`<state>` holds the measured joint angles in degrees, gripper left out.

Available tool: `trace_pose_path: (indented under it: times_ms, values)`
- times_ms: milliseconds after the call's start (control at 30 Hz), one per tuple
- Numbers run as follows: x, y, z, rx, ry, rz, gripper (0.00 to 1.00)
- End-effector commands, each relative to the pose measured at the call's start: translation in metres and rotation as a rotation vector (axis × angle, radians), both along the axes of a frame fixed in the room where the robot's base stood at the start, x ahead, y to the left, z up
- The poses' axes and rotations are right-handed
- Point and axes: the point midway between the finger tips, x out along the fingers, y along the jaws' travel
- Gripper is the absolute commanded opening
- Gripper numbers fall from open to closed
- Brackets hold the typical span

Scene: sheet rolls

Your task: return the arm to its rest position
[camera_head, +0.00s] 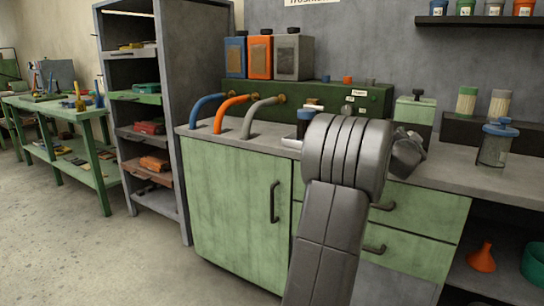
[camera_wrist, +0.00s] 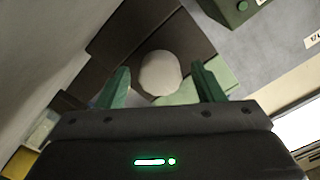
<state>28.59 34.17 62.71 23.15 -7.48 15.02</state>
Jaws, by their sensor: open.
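My arm (camera_head: 331,215) rises in the front middle of the head view and reaches over the worktop. Its large rounded joint hides part of the counter, and a smaller grey part of it shows to the right. My gripper's fingers cannot be made out in the head view. In the wrist view my gripper (camera_wrist: 161,88) shows two green fingers spread wide apart. A pale round thing (camera_wrist: 160,73) appears in the gap beyond them; the fingers do not visibly touch it. The gripper looks empty.
Three curved pipes (camera_head: 232,108) stand left of my arm. A grey shelf unit (camera_head: 170,70) stands further left. Open floor lies front left.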

Motion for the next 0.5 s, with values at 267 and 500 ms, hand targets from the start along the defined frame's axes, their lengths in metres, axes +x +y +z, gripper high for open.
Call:
trace_pose_path:
  times_ms: [267, 500]
  values:
    - [-0.007, 0.004, 0.000, 0.003, -0.003, 0.001, 0.61]
    - [-0.036, 0.022, 0.000, 0.006, -0.002, 0.001, 0.61]
